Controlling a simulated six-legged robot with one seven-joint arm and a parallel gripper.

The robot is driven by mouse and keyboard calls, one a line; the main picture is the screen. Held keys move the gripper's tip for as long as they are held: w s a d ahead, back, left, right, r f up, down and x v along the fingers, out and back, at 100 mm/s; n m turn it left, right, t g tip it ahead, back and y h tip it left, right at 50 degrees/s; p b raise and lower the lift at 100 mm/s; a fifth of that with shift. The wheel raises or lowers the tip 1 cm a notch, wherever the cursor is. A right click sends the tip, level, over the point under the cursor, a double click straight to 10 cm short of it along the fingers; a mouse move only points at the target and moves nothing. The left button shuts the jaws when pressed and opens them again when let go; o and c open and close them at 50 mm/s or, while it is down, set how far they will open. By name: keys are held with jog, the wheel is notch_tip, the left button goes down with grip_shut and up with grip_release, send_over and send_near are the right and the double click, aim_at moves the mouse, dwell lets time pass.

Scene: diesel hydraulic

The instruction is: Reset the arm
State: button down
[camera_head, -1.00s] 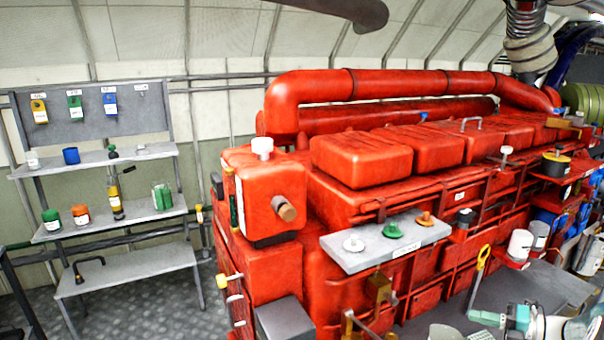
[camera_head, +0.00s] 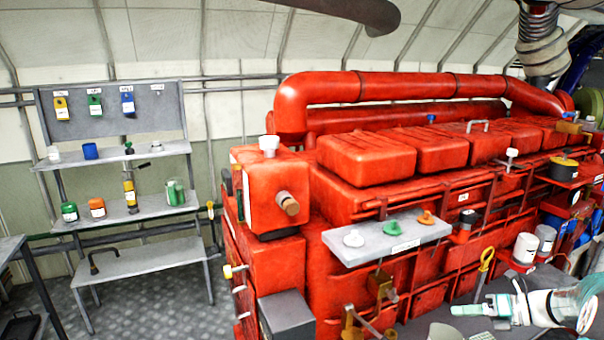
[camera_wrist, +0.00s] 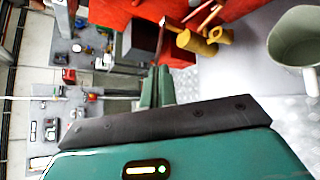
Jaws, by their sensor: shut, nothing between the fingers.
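My arm shows at the lower right of the head view, beside the red engine (camera_head: 375,215). My gripper (camera_head: 468,310) has pale green fingers that point left, in front of the engine's lower side. In the wrist view the two green fingers of my gripper (camera_wrist: 155,88) lie together, with nothing seen between them. The wrist view is turned on its side, with part of the engine at its top.
A grey shelf rack (camera_head: 122,210) with tags, cans and bottles stands at the left. A grey ledge (camera_head: 375,250) with small coloured caps juts from the engine. A yellow-handled tool (camera_head: 486,260) is near my arm. A grey-green cup (camera_wrist: 300,45) shows in the wrist view.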

jog(key=s+a+r+n+g+h, duration=0.2)
jog(key=s+a+r+n+h, duration=0.15)
jog(key=a+n, duration=0.5)
jog(key=s+a+r+n+g+h, duration=0.25)
jog(key=s+a+r+n, duration=0.35)
jog(key=a, duration=0.4)
jog(key=s+a+n+t+h, duration=0.1)
jog(key=s+a+n, duration=0.3)
jog(key=n, duration=0.6)
jog(key=s+a+r+n+t+h, duration=0.1)
jog(key=s+a+n+t+h, duration=0.1)
jog(key=s+n, duration=0.7)
jog(key=shift+s+a+r+n+h, duration=0.25)
jog(key=shift+a+n+h, duration=0.3)
jog(key=shift+a+h, duration=0.5)
jog(key=shift+d, duration=0.15)
